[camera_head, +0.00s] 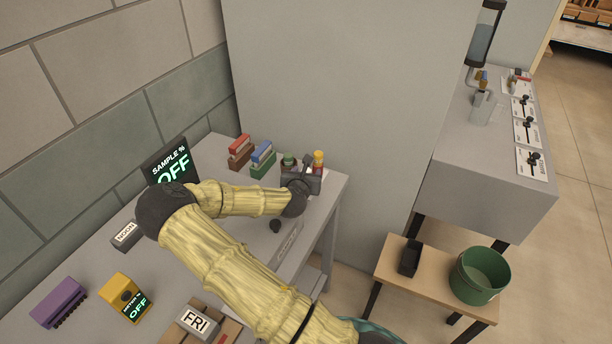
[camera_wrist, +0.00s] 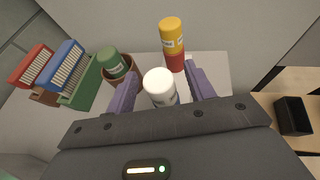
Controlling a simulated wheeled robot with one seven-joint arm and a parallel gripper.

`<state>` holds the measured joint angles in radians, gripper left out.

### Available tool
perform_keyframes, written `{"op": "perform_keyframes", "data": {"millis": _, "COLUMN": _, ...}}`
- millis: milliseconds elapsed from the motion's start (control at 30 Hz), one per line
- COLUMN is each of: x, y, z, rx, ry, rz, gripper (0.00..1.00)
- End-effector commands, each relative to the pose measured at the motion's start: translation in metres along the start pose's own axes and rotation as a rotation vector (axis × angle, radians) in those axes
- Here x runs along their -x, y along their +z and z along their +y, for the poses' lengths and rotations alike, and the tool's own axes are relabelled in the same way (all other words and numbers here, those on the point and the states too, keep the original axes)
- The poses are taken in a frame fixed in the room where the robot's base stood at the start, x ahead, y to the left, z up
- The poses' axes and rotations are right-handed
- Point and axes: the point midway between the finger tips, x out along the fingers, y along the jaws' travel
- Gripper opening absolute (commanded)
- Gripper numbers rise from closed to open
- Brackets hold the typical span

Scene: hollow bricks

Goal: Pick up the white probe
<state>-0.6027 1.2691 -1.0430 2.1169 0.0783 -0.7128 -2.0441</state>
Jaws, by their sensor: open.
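The white probe (camera_wrist: 159,84) shows in the wrist view as a white-topped cylinder with a darker blue part and a small label lower down. My gripper (camera_wrist: 162,70) is open, with one purple finger on each side of the probe. I cannot tell whether either finger touches it. In the head view my gripper (camera_head: 304,172) is at the far right corner of the table, and I cannot make out the probe there.
A yellow and red cylinder (camera_wrist: 173,45) stands just beyond the probe. A green cylinder in a brown holder (camera_wrist: 113,64) is close to the left finger. Blue-green (camera_wrist: 62,72) and red-brown (camera_wrist: 30,68) blocks are further left. A tall grey panel (camera_head: 330,90) rises behind the table.

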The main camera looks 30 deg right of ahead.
Motion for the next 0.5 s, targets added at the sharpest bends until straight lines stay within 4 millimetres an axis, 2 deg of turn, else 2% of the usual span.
{"op": "perform_keyframes", "data": {"millis": 33, "x": -0.008, "y": 0.001, "z": -0.001, "rx": 0.0, "ry": -0.001, "rz": 0.0, "gripper": 0.54}}
{"op": "perform_keyframes", "data": {"millis": 167, "x": -0.019, "y": 0.0, "z": 0.0, "rx": 0.001, "ry": 0.0, "rz": 0.0, "gripper": 0.54}}
{"op": "perform_keyframes", "data": {"millis": 500, "x": -0.021, "y": 0.0, "z": 0.0, "rx": 0.001, "ry": 0.001, "rz": 0.0, "gripper": 0.54}}
